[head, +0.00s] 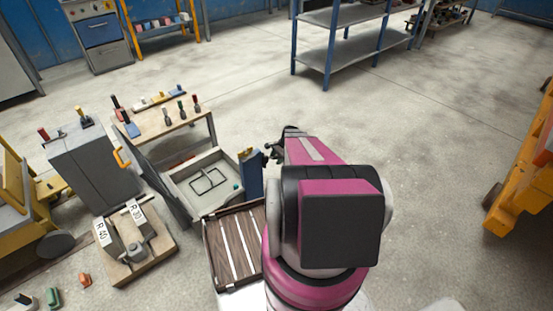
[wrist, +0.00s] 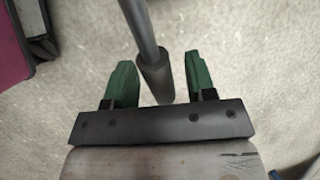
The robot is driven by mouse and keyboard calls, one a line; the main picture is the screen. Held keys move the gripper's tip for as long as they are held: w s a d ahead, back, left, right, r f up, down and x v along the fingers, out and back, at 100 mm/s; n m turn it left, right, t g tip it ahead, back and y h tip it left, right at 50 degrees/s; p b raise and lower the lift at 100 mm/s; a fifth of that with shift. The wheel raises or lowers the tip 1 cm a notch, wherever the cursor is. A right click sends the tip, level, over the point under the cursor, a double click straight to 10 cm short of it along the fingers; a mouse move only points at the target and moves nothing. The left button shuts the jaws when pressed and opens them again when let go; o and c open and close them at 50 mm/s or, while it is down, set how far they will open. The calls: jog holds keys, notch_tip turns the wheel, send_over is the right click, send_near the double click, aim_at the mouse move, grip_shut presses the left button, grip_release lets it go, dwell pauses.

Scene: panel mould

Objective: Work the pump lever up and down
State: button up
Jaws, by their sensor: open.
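In the wrist view the pump lever (wrist: 154,76) is a dark grey rod with a thicker round grip at its near end. It comes in from the top of the picture, and the grip lies between the two green fingers of my gripper (wrist: 160,64). The fingers are open, with a clear gap on each side of the grip, wider on the right. In the head view my gripper (head: 277,150) is small and dark, just right of a blue upright box (head: 251,174); my arm hides much of that area, and I cannot pick out the lever there.
A grey tray (head: 178,188) with a dark outline inside stands left of the blue box. A brown slatted panel (head: 213,250) lies in front. A wooden board (head: 165,252) with grey blocks marked R 40 and R 30 is further left.

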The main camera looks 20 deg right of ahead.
grip_shut()
jog(key=shift+d+r+t+h, duration=0.2)
jog(key=shift+r+t+h, duration=0.1)
jog(key=shift+r+h, duration=0.55)
jog(key=shift+w+d+r+h, duration=0.15)
jog(key=shift+d+r+h, duration=0.1)
jog(key=shift+r+h, duration=0.25)
jog(key=shift+f, duration=0.1)
grip_release()
jog(key=v, duration=1)
jog(key=shift+s+r, duration=0.3)
jog(key=shift+r, duration=0.05)
